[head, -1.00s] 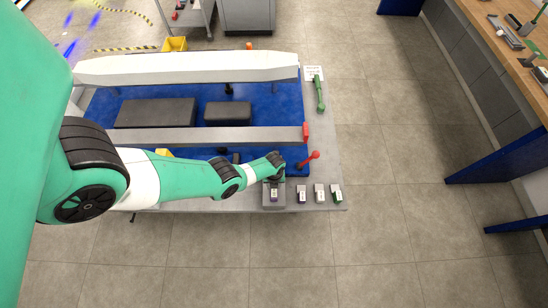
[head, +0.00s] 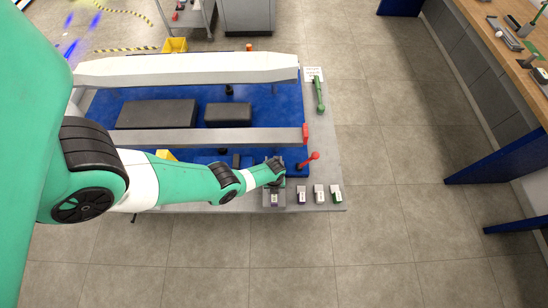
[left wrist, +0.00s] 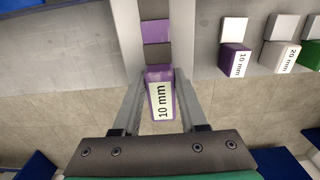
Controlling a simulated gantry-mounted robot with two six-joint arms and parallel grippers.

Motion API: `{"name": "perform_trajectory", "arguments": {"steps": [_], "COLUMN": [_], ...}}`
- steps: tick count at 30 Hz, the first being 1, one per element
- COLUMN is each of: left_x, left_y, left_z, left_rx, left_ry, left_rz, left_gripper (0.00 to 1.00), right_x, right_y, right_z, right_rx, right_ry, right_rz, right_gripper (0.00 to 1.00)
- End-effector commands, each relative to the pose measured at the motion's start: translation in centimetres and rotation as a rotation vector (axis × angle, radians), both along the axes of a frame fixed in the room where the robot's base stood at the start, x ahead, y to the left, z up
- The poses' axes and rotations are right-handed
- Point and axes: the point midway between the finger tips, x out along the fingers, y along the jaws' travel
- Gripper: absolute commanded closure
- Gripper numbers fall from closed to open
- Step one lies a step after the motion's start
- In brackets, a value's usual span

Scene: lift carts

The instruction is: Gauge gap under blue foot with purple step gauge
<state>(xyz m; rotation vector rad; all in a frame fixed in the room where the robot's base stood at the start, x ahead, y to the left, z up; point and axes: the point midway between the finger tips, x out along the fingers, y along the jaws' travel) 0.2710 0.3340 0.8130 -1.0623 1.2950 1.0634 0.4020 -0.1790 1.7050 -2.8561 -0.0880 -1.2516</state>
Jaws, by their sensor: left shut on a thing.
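The purple step gauge (left wrist: 154,77), with a white "10 mm" label, is held between the fingers of my left gripper (left wrist: 156,112) in the left wrist view. Its dark and purple stepped part reaches away from the fingers over a light grey surface. In the head view the left gripper (head: 275,180) is at the front edge of the cart, above a small grey plate (head: 267,206), and the gauge's label end shows there (head: 274,198). I cannot make out the blue foot clearly; the arm covers part of that area. My right gripper is not in view.
Another purple 10 mm gauge (left wrist: 236,60), a white 20 mm gauge (left wrist: 280,56) and a green one stand to the right on the table edge. A red-handled lever (head: 312,156) is just behind. A green tool (head: 319,95) lies at the right side.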

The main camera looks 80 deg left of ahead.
Motion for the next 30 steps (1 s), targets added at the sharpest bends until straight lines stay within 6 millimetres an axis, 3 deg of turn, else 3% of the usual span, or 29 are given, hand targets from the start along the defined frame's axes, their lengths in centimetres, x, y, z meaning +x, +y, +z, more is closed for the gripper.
{"name": "perform_trajectory", "arguments": {"steps": [15,25,30], "left_x": [-0.7,-0.7,-0.7], "left_y": [-3.3,-3.4,-3.4], "left_z": [0.1,0.1,1.4], "left_rx": [-0.001,0.000,0.000], "left_ry": [0.001,0.000,0.000], "left_rz": [-0.001,0.001,0.001], "left_gripper": [1.00,1.00,1.00], "right_x": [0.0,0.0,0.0], "right_y": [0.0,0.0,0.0], "right_z": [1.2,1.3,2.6], "right_rx": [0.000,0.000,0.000], "right_ry": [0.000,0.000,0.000], "right_rz": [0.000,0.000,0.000], "right_gripper": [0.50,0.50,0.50]}}
